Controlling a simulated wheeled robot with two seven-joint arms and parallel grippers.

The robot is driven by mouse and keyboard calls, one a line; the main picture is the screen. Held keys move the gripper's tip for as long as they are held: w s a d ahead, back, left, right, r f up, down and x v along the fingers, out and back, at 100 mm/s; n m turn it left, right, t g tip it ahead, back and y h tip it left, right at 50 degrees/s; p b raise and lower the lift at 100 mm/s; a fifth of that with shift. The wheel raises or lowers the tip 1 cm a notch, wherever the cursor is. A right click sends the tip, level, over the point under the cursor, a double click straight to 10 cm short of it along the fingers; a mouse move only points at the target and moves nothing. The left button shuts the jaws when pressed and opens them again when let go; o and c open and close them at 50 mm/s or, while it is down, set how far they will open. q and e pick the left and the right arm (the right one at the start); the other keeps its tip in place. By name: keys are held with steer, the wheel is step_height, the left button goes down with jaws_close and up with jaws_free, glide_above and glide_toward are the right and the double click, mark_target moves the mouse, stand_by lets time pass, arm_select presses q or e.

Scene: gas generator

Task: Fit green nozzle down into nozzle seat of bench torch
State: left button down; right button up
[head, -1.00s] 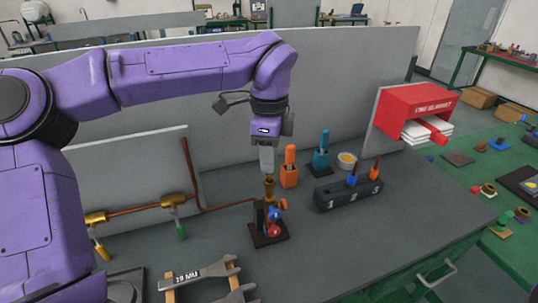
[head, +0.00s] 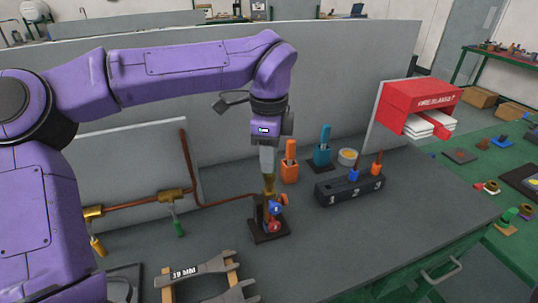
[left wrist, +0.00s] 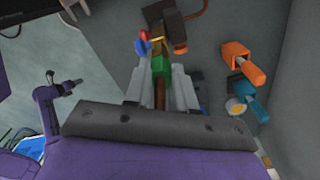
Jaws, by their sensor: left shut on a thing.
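The bench torch (head: 268,229), with a black base, red and blue knobs and an upright brass nozzle seat (head: 269,185), stands on the bench. My left gripper (head: 267,172) points down directly above the seat. In the left wrist view its fingers (left wrist: 161,90) are shut on the brown stem of the green nozzle (left wrist: 161,66). The green collar lies in line with the brass seat (left wrist: 159,43) and looks close to or touching it; I cannot tell whether it is seated. The nozzle is hidden in the head view. My right gripper is not in view.
A black rack (head: 349,190) with blue and orange nozzles stands right of the torch. Orange (head: 289,168) and blue (head: 321,150) holders stand behind. A copper pipe (head: 225,200) runs in from the left. A spanner on a stand (head: 200,272) lies in front.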

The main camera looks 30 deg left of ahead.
arm_select(q)
steer(key=c, duration=0.9)
jaws_free()
steer(key=shift+o, duration=0.2)
steer(key=shift+r, duration=0.1)
step_height(320, 180, up, 10)
steer(key=shift+r, duration=0.2)
